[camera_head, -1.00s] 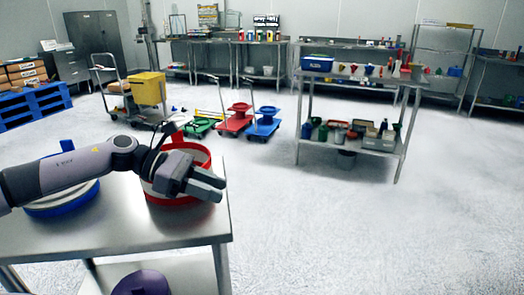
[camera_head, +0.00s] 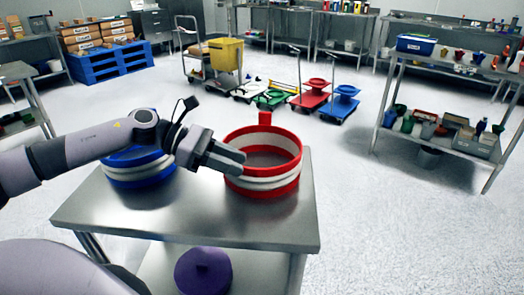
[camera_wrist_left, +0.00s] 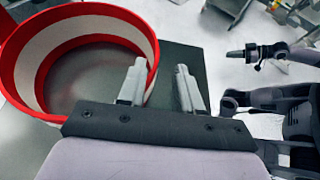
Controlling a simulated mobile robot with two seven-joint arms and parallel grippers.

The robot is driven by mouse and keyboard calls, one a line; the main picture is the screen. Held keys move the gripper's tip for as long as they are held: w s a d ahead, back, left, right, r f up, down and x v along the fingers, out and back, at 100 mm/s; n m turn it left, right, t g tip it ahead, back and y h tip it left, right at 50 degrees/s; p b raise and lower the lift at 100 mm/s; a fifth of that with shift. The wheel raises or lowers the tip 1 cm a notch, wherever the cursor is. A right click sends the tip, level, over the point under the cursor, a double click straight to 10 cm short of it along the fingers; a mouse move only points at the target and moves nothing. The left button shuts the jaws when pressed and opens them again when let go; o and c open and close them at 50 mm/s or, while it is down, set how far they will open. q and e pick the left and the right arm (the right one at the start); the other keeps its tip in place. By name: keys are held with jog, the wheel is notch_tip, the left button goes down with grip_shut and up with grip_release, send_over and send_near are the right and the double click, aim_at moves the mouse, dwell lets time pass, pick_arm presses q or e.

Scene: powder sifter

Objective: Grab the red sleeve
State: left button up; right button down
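The red sleeve (camera_head: 262,182), a wide red ring with a white band and an upright red tab, stands on the metal table (camera_head: 215,218). My left gripper (camera_head: 240,163) is at its left side, fingers pointing right and overlapping its near-left rim in the head view. In the left wrist view the fingers (camera_wrist_left: 162,76) are apart with nothing clearly between them. There the red sleeve (camera_wrist_left: 32,72) is at the left, and one finger overlaps its wall; I cannot tell whether they touch. My right gripper (camera_wrist_left: 240,53) shows small at the right; its finger opening is unclear.
A blue and white ring (camera_head: 138,174) stands left on the table, partly behind my left arm. A purple object (camera_head: 203,270) is on the lower shelf. Carts and a shelf unit (camera_head: 440,120) stand farther back. The floor right of the table is clear.

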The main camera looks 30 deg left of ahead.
aim_at(256, 169)
pick_arm(q)
jog(key=p+x, duration=0.1)
jog(key=x, duration=0.2)
jog(key=shift+w+d, duration=0.1)
jog(key=shift+w, duration=0.15)
jog(key=shift+w+d+f, duration=0.25)
jog(key=shift+d+f, duration=0.05)
jog(key=shift+d, duration=0.15)
grip_shut()
jog(key=shift+r, duration=0.15)
